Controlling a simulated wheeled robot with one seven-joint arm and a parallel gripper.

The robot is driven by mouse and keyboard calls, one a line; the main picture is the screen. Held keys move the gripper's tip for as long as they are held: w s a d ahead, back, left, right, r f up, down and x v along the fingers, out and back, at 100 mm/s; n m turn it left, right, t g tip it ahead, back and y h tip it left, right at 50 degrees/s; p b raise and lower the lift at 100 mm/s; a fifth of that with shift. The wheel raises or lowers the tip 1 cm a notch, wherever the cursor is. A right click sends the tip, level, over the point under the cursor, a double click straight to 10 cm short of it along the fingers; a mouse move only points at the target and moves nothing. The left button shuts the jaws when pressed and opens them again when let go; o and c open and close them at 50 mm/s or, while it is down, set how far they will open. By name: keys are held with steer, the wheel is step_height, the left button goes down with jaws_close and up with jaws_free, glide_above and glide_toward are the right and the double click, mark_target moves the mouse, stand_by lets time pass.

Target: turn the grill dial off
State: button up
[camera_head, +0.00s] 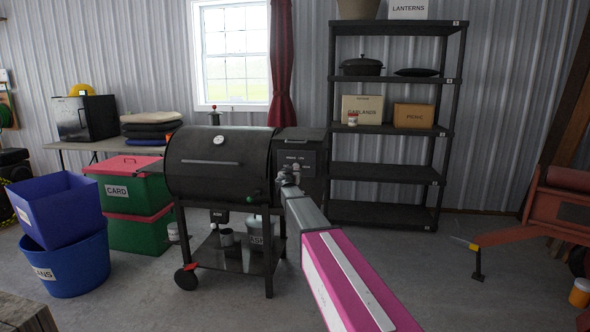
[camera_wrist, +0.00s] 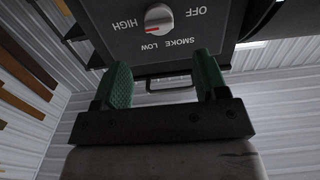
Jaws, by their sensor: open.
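The grill dial (camera_wrist: 159,18) is a round grey-white knob with a red mark, on a dark panel (camera_wrist: 190,45) at the top of the wrist view. HIGH reads at its left, OFF at its right, SMOKE and LOW below, all appearing rotated. I cannot tell which label the mark points to. My gripper (camera_wrist: 162,76) has two green fingers spread apart with nothing between them. The dial lies beyond the fingertips, apart from them. In the head view, the black barrel grill (camera_head: 218,178) stands left of centre, with its control box (camera_head: 312,150) on its right side, by my gripper (camera_head: 286,174).
A black shelf rack (camera_head: 385,172) stands behind, to the right. Green bins with red lids (camera_head: 140,232) and blue tubs (camera_head: 75,265) stand left of the grill. A red machine (camera_head: 560,212) is at the far right.

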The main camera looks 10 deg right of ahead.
mark_target(295, 167)
steer(key=x, duration=0.8)
steer(key=shift+w+f, duration=0.1)
steer(key=shift+w, duration=0.15)
steer(key=shift+c, duration=0.3)
steer(key=c, duration=0.8)
